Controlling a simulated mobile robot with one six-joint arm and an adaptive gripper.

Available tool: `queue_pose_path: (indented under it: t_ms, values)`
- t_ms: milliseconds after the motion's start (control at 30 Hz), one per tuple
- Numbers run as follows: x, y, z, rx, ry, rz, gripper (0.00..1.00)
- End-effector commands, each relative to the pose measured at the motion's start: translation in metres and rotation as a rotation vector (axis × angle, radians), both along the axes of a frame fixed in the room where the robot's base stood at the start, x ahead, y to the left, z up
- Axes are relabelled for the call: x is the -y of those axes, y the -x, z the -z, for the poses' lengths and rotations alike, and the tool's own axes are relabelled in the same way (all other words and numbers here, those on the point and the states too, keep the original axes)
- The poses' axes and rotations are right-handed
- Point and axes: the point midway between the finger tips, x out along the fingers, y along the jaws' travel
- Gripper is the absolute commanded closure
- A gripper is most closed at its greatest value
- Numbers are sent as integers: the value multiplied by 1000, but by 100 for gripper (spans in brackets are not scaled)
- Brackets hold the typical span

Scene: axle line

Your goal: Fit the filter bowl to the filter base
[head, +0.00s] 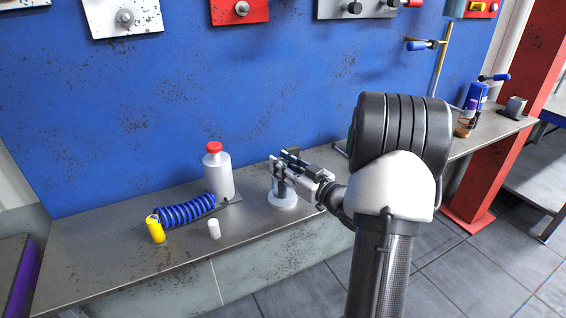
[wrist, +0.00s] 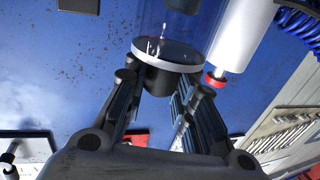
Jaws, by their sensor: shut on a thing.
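My gripper (head: 280,165) is shut on the filter bowl, above the bench toward its back. In the wrist view the bowl (wrist: 168,52) is a clear cylinder with a pale ring and a dark end piece; the fingers (wrist: 152,100) close around the dark end. That view is upside down, so the clear part points down.
A grey bottle with a red cap (head: 218,175) stands left of my gripper. A coiled blue hose (head: 186,212) with a yellow end (head: 156,229) and a small white cylinder (head: 214,229) are on the bench's left. The bench front (head: 110,270) is clear.

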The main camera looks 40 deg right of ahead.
Motion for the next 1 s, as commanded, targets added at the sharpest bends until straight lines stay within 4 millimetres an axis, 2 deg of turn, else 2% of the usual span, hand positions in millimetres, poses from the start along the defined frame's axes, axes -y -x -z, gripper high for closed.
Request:
queue_pose_path:
  t_ms: [600, 633, 1000]
  values:
    - [0, 0, 18, 1, -1, 0, 100]
    - [0, 0, 17, 1, 0, 0, 74]
    - [0, 0, 18, 0, -1, 0, 52]
